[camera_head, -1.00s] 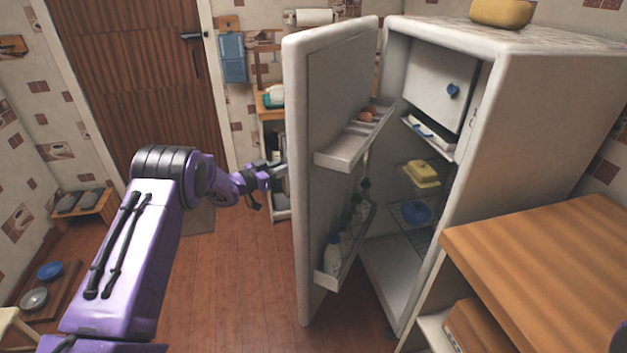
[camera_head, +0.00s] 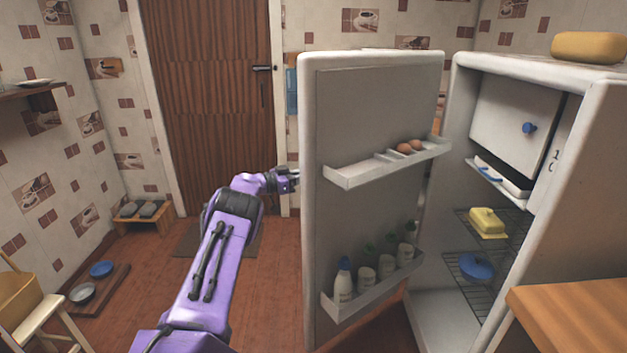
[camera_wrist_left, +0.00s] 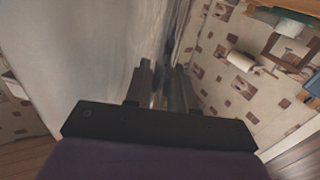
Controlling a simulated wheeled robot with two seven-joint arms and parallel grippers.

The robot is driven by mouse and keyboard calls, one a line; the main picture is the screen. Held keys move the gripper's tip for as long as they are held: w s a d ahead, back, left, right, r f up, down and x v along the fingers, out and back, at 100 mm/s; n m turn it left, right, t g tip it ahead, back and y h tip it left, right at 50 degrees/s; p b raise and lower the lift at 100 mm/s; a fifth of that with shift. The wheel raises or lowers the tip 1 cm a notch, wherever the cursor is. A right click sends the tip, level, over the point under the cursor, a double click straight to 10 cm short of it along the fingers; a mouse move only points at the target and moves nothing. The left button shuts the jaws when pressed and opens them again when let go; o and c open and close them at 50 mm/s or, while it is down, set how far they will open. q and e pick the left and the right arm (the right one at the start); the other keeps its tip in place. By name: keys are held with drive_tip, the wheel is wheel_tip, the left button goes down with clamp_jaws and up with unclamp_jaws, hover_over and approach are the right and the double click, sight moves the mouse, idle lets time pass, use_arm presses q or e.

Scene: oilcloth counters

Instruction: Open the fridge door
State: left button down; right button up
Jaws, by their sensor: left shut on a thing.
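The white fridge (camera_head: 560,190) stands at the right with its door (camera_head: 350,115) wide open, the inner face with its shelves turned toward me. My left gripper (camera_head: 292,179) is at the door's free edge, with its tips partly hidden behind it. In the left wrist view, the two fingers (camera_wrist_left: 161,88) are close together beside the door's pale outer face (camera_wrist_left: 80,55). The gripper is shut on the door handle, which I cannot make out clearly. My right gripper is not in view.
Door shelves hold eggs (camera_head: 409,147) and several bottles and jars (camera_head: 368,278). Inside are a yellow butter dish (camera_head: 487,222) and a blue pot (camera_head: 475,267). A wooden counter (camera_head: 575,315) stands at front right. A chair (camera_head: 35,310) is at left; the floor (camera_head: 270,290) between is clear.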

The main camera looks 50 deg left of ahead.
use_arm(q)
drive_tip(key=shift+r, duration=0.1)
drive_tip(key=c, duration=1.1)
unclamp_jaws()
drive_tip(key=shift+w+d, duration=0.15)
drive_tip(key=v, duration=1)
drive_tip(key=shift+s+b, duration=0.2)
drive_tip(key=shift+b, duration=0.15)
